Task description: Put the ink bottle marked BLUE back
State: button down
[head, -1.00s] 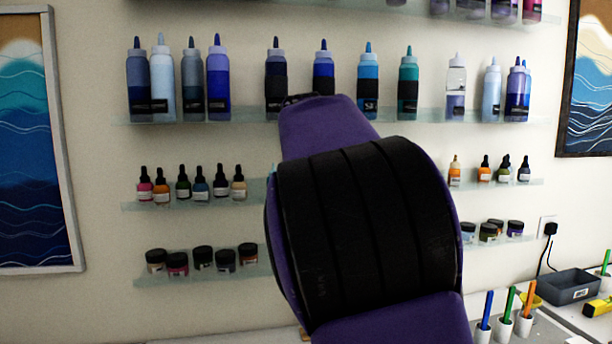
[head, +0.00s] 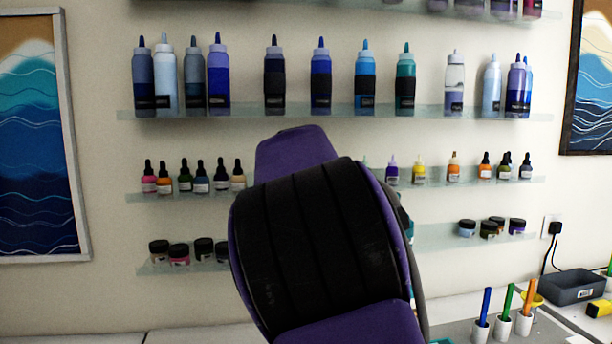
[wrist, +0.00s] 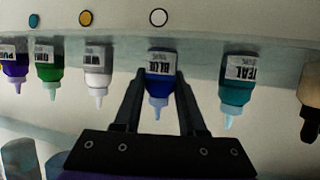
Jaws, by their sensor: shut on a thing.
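The ink bottle marked BLUE (wrist: 159,82) is between the two fingers of my gripper (wrist: 156,98) in the wrist view, which is shut on it. That view is upside down, so the pale blue nozzle points down in the picture. The bottle's base is at the glass shelf (wrist: 270,55), in line with its neighbours; I cannot tell whether it touches. A TEAL bottle (wrist: 237,82) is on one side and a white bottle (wrist: 97,75) on the other, both apart from the fingers. In the head view my arm hides the gripper and the BLUE bottle.
A green bottle (wrist: 48,65) and a purple bottle (wrist: 16,65) stand farther along, with a dark-capped bottle (wrist: 310,95) at the opposite edge. Tall bottles stand on the upper shelf (head: 435,117). Jars stand on the lower shelf (head: 435,240). Pens in white cups (head: 502,325) are at lower right.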

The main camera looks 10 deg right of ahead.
jog(key=shift+f, duration=0.2)
jog(key=shift+c, duration=2.4)
grip_release()
jog(key=shift+r, duration=0.1)
jog(key=shift+r, duration=0.25)
jog(key=shift+s+a, duration=0.25)
jog(key=shift+s, duration=0.1)
jog(key=b+v, duration=0.4)
jog(key=v, duration=0.7)
jog(key=shift+b, duration=0.3)
jog(key=shift+s+d, duration=0.15)
